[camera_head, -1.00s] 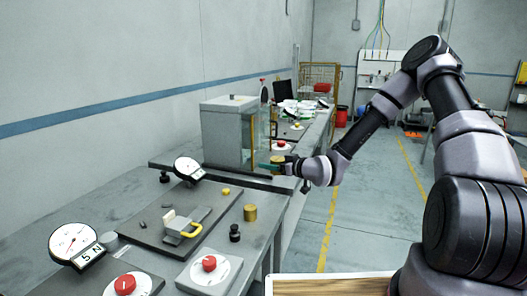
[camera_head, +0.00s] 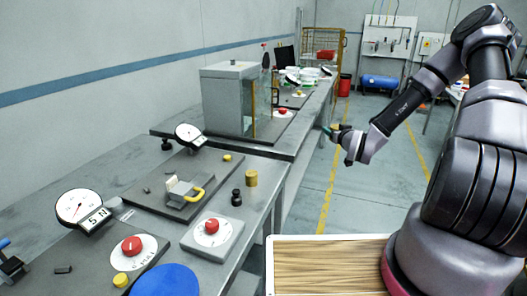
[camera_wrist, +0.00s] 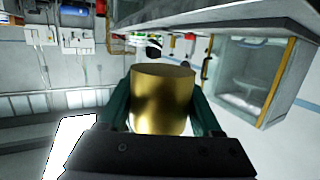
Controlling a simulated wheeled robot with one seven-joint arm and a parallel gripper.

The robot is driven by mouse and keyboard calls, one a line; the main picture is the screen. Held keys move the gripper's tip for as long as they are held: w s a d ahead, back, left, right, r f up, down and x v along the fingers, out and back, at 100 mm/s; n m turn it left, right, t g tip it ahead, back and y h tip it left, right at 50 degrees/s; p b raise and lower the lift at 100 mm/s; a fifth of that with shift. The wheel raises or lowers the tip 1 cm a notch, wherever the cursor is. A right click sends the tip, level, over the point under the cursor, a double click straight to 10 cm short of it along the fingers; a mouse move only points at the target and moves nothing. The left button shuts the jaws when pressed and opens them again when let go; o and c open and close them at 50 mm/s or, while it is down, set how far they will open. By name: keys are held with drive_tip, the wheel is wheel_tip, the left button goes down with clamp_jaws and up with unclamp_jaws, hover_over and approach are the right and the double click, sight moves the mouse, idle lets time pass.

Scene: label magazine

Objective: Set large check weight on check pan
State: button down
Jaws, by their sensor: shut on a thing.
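My gripper (camera_wrist: 163,118) is shut on a brass cylinder, the large check weight (camera_wrist: 162,92), in the wrist view, with a teal finger on each side. In the head view my gripper (camera_head: 328,131) is in the air to the right of the bench edge. The weight cannot be made out there. A glass-fronted case (camera_head: 228,100) stands on the bench to its left, and also shows at the right of the wrist view (camera_wrist: 255,72). I cannot clearly tell which surface is the check pan.
Another brass cylinder (camera_head: 251,179) stands near the front bench edge beside a black weight (camera_head: 236,196). Dials (camera_head: 83,208), red knobs (camera_head: 212,226) and a plate with a yellow-handled device (camera_head: 185,190) fill the near bench. The floor aisle (camera_head: 345,195) right of the bench is open.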

drive_tip(key=s+a+n+g+y, duration=0.2)
drive_tip(key=a+n+y, duration=0.1)
drive_tip(key=a, duration=0.6)
drive_tip(key=s+a+r+n+g+y, duration=0.1)
drive_tip(key=s+a+n+g+y, duration=0.1)
drive_tip(key=a, duration=0.8)
drive_tip(key=s+a+n+g+y, duration=0.2)
drive_tip(key=a+n+y, duration=0.3)
drive_tip(key=a, duration=0.5)
drive_tip(key=shift+s+a+r+n+g+y, duration=0.15)
drive_tip(key=shift+s+a+n+g+y, duration=0.2)
drive_tip(key=shift+g+y, duration=0.6)
drive_tip(key=shift+w+d, duration=0.1)
drive_tip(key=shift+f, duration=4.75)
drive_tip(key=shift+f, duration=0.2)
drive_tip(key=shift+c, duration=0.3)
unclamp_jaws()
drive_tip(key=shift+d, duration=0.1)
drive_tip(key=shift+f, duration=0.1)
